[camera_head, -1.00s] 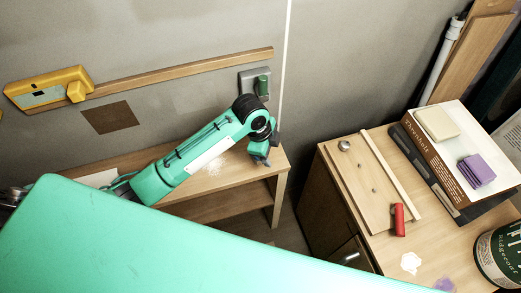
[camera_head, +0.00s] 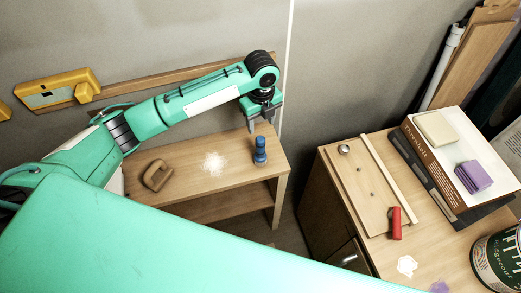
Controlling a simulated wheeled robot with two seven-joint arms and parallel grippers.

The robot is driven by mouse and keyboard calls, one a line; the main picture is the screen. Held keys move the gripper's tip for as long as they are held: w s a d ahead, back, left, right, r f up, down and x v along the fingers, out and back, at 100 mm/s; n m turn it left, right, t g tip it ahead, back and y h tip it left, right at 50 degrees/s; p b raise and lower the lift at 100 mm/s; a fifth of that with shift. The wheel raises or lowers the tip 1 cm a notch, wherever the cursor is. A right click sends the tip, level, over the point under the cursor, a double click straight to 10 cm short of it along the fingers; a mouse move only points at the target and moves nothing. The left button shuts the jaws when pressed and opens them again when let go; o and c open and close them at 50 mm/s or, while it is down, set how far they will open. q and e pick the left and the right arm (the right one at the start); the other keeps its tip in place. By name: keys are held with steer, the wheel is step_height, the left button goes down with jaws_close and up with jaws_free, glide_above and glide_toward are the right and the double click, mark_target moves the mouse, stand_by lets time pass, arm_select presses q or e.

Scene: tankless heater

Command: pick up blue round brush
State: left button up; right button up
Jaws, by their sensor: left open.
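The blue round brush (camera_head: 260,152) stands upright near the right end of the low wooden bench against the wall. My left gripper (camera_head: 264,124) points down just above it, with its fingers apart and nothing seen between them. The gripper's fingertips are close to the brush's top; whether they touch it I cannot tell. My right gripper is not in view.
A brown wooden block with a handle (camera_head: 156,175) and a white powder patch (camera_head: 213,163) are on the bench (camera_head: 190,185). To the right, a cabinet top (camera_head: 345,190) holds a red cylinder (camera_head: 396,223), books (camera_head: 440,170) and a can (camera_head: 498,262).

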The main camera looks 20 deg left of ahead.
mark_target(260, 138)
arm_select(q)
step_height(260, 138, down, 3)
steer(key=shift+s+f+p, duration=0.15)
steer(key=shift+f+p, duration=0.4)
steer(key=shift+p, duration=0.2)
step_height(260, 138, down, 3)
steer(key=shift+s+f+p, duration=0.15)
steer(key=shift+f+p, duration=0.05)
steer(key=shift+p, duration=0.6)
steer(key=shift+f, duration=0.45)
steer(key=shift+c, duration=0.4)
steer(key=c, duration=1)
